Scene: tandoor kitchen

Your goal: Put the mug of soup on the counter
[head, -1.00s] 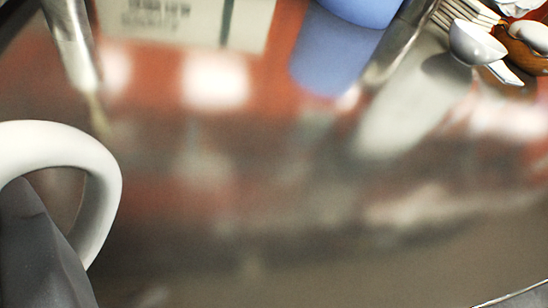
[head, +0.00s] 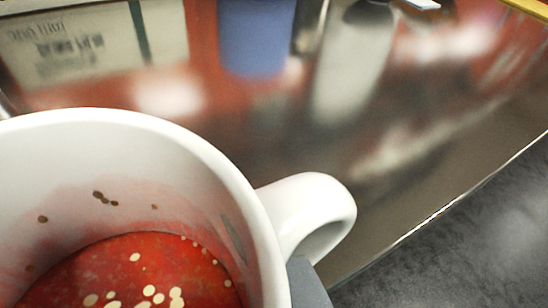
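The white mug of soup (head: 225,185) is large and close at the lower left, cut off by the frame edges. Red soup with pale specks shows inside it, and dark spots mark the inner wall. Its handle is on the right side. A grey finger of my gripper (head: 308,284) shows at the base of the handle; the other finger is hidden. The gripper appears shut on the mug at the handle. The shiny steel counter (head: 300,150) stretches out behind the mug; the mug's base is out of view.
A pale box with dark print (head: 85,45) and a blue cup (head: 256,38) stand at the back of the counter. The counter's edge runs diagonally at the right, with a dark grey surface (head: 470,240) beyond it. The middle of the counter is clear.

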